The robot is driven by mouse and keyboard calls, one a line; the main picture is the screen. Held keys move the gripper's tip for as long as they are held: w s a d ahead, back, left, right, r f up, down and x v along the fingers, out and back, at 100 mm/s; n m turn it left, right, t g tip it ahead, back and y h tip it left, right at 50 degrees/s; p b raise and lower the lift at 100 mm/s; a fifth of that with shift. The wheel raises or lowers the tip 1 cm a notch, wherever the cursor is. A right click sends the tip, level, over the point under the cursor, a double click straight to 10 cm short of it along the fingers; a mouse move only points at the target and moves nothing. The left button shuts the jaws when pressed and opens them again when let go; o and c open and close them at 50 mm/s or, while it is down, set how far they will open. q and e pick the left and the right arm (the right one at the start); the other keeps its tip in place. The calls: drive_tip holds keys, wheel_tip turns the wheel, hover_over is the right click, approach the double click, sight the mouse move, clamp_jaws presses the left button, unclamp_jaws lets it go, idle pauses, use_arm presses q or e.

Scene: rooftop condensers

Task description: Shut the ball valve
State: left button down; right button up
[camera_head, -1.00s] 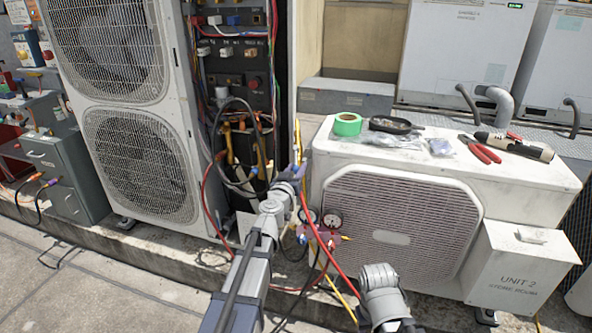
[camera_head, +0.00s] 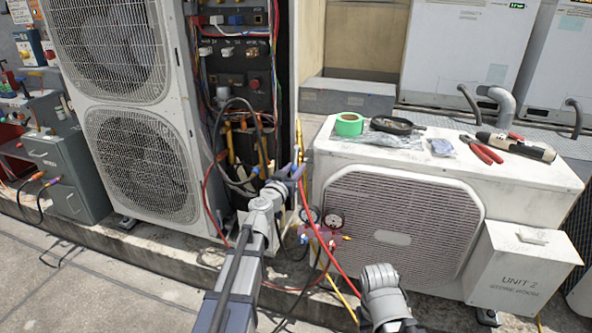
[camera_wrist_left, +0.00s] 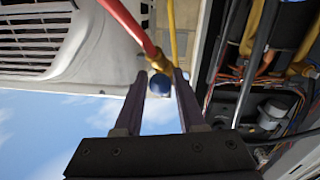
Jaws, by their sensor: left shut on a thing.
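My left gripper (camera_head: 293,170) is at the right edge of the open wiring bay of the tall unit, among the hoses. In the left wrist view its two fingers (camera_wrist_left: 160,82) stand a little apart, with a small blue part (camera_wrist_left: 160,85) between their tips. I take this to be the ball valve's handle. A brass fitting (camera_wrist_left: 158,62) on the end of a red hose (camera_wrist_left: 128,22) sits right by it. The valve body is mostly hidden, and in the head view the gripper covers it. My right arm shows at the bottom, but its gripper is out of view.
A gauge manifold (camera_head: 325,228) with dials hangs just below my left gripper. Red and yellow hoses run down past it.

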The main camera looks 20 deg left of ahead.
use_arm(q)
drive_tip(key=c, duration=0.5)
unclamp_jaws()
drive_tip(key=s, duration=0.7)
drive_tip(key=shift+s+a, duration=0.35)
drive_tip(key=shift+a, duration=0.05)
